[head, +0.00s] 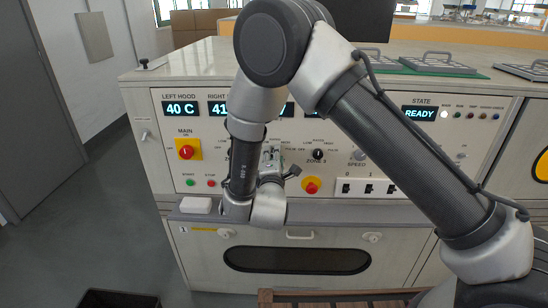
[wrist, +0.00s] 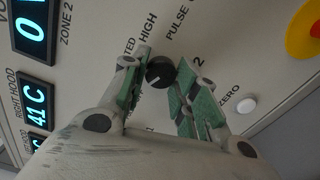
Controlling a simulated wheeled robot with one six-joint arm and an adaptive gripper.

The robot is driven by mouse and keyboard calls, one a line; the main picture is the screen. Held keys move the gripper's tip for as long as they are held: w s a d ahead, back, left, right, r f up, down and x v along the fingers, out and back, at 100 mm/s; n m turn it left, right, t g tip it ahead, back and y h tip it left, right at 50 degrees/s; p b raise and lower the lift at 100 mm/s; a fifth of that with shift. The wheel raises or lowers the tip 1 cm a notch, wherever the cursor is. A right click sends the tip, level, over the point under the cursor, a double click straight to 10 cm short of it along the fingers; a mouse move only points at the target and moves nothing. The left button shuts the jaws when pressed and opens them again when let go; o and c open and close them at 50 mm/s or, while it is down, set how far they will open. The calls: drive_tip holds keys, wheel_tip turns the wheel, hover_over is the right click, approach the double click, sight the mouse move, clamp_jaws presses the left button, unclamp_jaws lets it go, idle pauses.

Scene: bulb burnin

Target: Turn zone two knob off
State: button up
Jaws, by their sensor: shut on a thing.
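The zone two knob (wrist: 160,72) is a small round black knob with a pale pointer mark on the cream panel in the wrist view. The printed words HIGH and PULSE and a figure 2 stand around it. My gripper (wrist: 163,61) is shut on the knob, with one green-padded finger on either side. In the head view my gripper (head: 271,158) is at the panel, and my wrist and arm hide the knob. The exact setting of the pointer is hard to read.
The ZONE 3 knob (head: 318,154) is just right of my gripper. A red button on yellow (head: 311,185) sits below it. The red MAIN switch (head: 186,152) is at left, rocker switches (head: 368,188) at right. A grey rail (head: 330,219) runs along the panel's foot.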

drive_tip(key=shift+f+n, duration=0.15)
drive_tip(key=shift+n, duration=1.45)
drive_tip(key=o, duration=1)
drive_tip(key=s, duration=1.2)
drive_tip(key=shift+a, duration=0.15)
